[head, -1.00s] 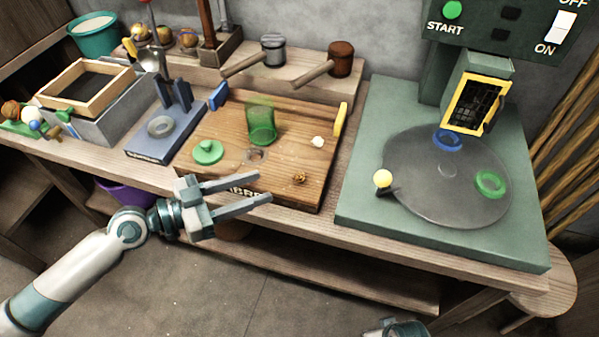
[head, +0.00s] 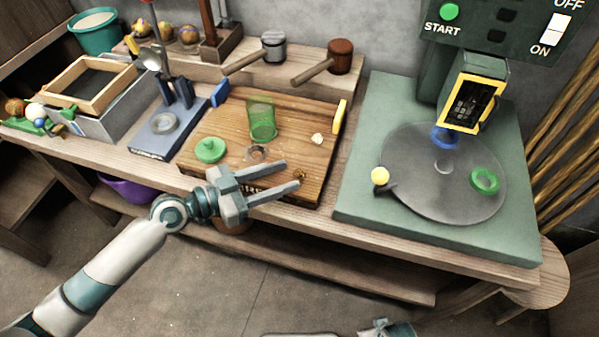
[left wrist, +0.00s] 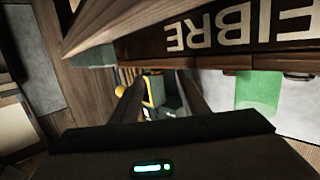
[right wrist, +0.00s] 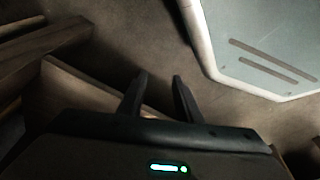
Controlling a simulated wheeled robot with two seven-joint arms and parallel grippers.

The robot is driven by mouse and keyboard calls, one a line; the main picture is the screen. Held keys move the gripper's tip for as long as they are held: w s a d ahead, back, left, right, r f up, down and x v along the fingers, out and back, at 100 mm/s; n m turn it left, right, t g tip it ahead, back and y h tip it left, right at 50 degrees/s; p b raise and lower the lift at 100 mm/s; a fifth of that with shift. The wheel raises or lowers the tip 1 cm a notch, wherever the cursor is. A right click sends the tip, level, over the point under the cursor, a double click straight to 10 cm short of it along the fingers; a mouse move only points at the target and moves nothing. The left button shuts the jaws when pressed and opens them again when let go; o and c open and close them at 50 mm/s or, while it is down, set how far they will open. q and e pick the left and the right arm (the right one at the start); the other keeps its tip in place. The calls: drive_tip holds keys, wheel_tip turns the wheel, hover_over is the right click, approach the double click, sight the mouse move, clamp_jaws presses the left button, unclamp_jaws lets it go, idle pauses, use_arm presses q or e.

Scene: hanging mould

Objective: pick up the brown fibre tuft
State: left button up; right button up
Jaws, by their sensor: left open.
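The brown fibre tuft (head: 300,174) is a small dark brown clump near the front right of the wooden board (head: 220,125), in the head view. My left gripper (head: 291,176) is open, with its two fingertips at the board's front edge, right beside the tuft in the picture. I cannot tell whether they touch it. In the left wrist view the fingers (left wrist: 160,82) are apart, with the board's lettered front above them; I cannot make out the tuft there. My right gripper (right wrist: 160,80) is open and empty, low beside the bench.
On the board are a green mesh cup (head: 262,118), a green lid (head: 210,150) and a pale tuft (head: 318,138). A blue stand (head: 155,135) is left of it. The green machine (head: 390,105) with a grey disc (head: 445,180) stands right. Open floor lies in front.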

sight(300, 171)
use_arm(q)
drive_tip(key=shift+d, duration=0.1)
drive_tip(key=shift+w+d, duration=0.15)
drive_tip(key=shift+d, duration=0.05)
drive_tip(key=shift+w+d+p, duration=0.25)
drive_tip(key=shift+d+p, duration=0.3)
drive_tip(key=shift+d, duration=0.05)
drive_tip(key=p+x, duration=0.1)
drive_tip(key=x, duration=0.1)
drive_tip(key=shift+w+d+f, duration=0.1)
drive_tip(key=shift+d, duration=0.1)
drive_tip(key=shift+w+d+f, duration=0.2)
drive_tip(key=shift+d, duration=0.1)
use_arm(e)
drive_tip(key=f, duration=0.2)
drive_tip(key=s+f, duration=0.1)
drive_tip(key=f, duration=0.1)
drive_tip(key=shift+s+d, duration=0.1)
drive_tip(key=shift+d, duration=0.05)
drive_tip(key=shift+r, duration=0.1)
use_arm(q)
clamp_jaws()
